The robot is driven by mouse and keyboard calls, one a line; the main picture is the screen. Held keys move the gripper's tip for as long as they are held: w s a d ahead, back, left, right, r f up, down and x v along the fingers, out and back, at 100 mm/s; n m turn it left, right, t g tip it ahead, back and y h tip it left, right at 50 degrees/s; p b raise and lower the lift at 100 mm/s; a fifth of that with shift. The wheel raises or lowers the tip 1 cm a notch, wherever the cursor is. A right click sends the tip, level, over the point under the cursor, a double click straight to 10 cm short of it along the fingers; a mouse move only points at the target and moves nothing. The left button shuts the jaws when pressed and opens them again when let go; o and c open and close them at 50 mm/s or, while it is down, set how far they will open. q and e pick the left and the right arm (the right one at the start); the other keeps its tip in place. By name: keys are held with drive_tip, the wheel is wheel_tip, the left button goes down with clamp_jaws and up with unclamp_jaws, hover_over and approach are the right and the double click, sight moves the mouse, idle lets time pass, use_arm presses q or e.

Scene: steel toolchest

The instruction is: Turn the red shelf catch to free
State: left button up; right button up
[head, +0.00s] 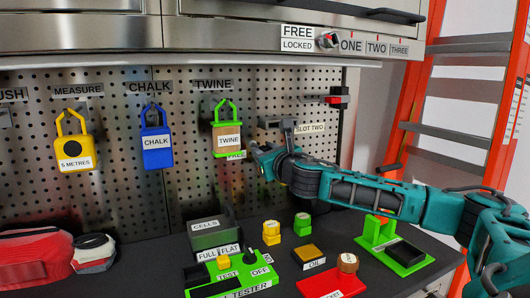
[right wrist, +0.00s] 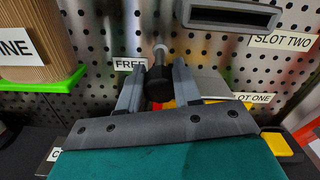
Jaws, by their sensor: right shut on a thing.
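A FREE label (right wrist: 130,64) is just left of this knob (right wrist: 158,76). A little red shows behind the fingers, and I cannot tell whether it belongs to the knob. A separate catch (head: 328,40) with a red part sits beside FREE and LOCKED labels on the upper cabinet. My left gripper is not in view.
A dark slot bracket (right wrist: 238,15) is close above the fingers. The twine holder (head: 227,140) hangs to the left. A red-and-black piece (head: 337,99) is on the pegboard. Below are a green tester (head: 225,280) and several small blocks. An orange ladder (head: 440,100) stands right.

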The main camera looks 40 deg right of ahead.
drive_tip(key=shift+r+m, duration=0.1)
drive_tip(key=shift+m, duration=0.2)
drive_tip(key=m+p, duration=0.1)
drive_tip(key=m, duration=0.1)
drive_tip(key=shift+m, duration=0.4)
drive_tip(key=m, duration=0.4)
drive_tip(key=shift+m, duration=0.3)
drive_tip(key=m, duration=0.5)
drive_tip(key=shift+d+p, duration=0.15)
drive_tip(key=shift+p, duration=0.2)
drive_tip(key=m, duration=0.4)
drive_tip(key=shift+m, duration=0.4)
